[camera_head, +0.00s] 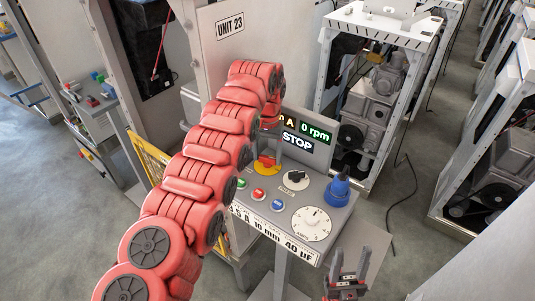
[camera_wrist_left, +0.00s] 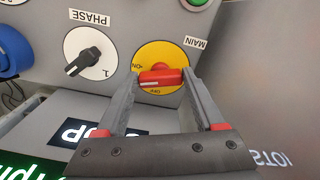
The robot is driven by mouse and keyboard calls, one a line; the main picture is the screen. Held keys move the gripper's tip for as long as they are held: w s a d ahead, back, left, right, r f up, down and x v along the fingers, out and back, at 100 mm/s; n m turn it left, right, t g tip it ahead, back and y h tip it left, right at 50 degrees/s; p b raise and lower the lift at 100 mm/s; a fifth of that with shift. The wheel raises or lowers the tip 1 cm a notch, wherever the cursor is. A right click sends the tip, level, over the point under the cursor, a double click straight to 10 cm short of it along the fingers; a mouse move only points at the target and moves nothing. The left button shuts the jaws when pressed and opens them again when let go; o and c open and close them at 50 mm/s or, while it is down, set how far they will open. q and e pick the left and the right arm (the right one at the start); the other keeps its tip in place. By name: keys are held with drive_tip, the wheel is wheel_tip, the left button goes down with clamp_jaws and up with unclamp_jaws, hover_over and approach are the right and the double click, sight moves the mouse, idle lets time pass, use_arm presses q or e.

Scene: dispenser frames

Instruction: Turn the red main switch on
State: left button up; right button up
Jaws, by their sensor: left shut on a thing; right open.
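The red main switch (camera_wrist_left: 160,77) sits on a round yellow plate (camera_wrist_left: 163,56) marked MAIN, ON and OFF in the left wrist view. Its handle lies across that view, with its white mark at the left end, near the ON label. My left gripper (camera_wrist_left: 161,76) is shut on the handle, one finger on each end. In the head view the yellow plate (camera_head: 267,166) shows at the panel's back left; my red arm and gripper partly hide the switch. My right gripper (camera_head: 351,264) is open and empty, low in front of the panel's right side.
The display (camera_head: 304,140) reads STOP and 0 rpm. A yellow mesh guard (camera_head: 150,160) stands left.

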use_arm(q)
drive_tip(key=shift+a+m+p, duration=0.1)
drive_tip(key=shift+m+p, duration=0.2)
drive_tip(key=shift+m, duration=1.7)
drive_tip(key=o, duration=1.4)
drive_tip(key=shift+r, duration=0.1)
